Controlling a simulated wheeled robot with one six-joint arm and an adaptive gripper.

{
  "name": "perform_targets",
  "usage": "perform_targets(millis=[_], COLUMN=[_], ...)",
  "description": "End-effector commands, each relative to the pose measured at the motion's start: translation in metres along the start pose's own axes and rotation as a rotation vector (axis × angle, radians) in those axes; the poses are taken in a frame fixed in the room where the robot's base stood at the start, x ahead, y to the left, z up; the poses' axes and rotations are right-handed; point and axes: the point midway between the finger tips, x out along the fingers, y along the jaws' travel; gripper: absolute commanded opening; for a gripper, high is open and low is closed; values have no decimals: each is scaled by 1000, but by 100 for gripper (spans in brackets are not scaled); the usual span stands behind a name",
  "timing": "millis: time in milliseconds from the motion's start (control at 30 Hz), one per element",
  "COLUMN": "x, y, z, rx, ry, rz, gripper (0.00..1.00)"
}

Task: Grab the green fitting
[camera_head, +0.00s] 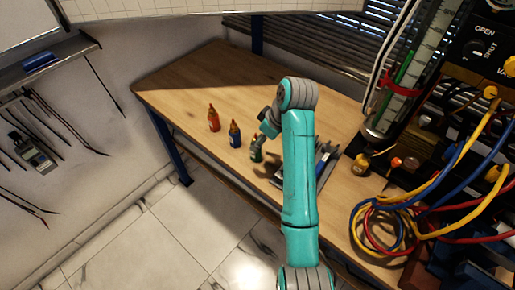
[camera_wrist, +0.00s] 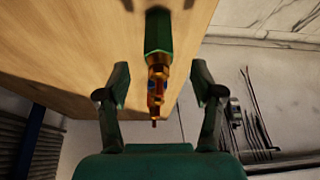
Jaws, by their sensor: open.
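The green fitting stands on the wooden table (camera_head: 180,75), near its front edge. In the wrist view the fitting (camera_wrist: 158,32) has a green body and a brass stem with a thin tip, and it lies in line with the gap between my fingers. My gripper (camera_wrist: 160,85) is open, with one finger on each side of the brass part and visible space on both sides. In the head view the fitting (camera_head: 256,153) is partly hidden by my arm and gripper (camera_head: 262,143).
A red fitting (camera_head: 214,119) and a blue fitting (camera_head: 235,133) stand left of the green one. Tools (camera_head: 325,158) lie right of my arm. Coiled cables (camera_head: 385,228) and a gauge panel fill the right side. The table's back left is clear.

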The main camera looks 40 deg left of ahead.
Motion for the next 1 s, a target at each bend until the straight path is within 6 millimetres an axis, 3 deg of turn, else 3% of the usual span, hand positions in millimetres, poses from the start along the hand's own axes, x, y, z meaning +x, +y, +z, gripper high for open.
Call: perform_targets(millis=[267,600,933,1000], x=[22,64,70,70], y=[0,2,2,2], z=[1,0,1,1], rx=[0,0,0,0], ry=[-1,-1,0,0], rz=[0,0,1,1], gripper=[67,67,67,49])
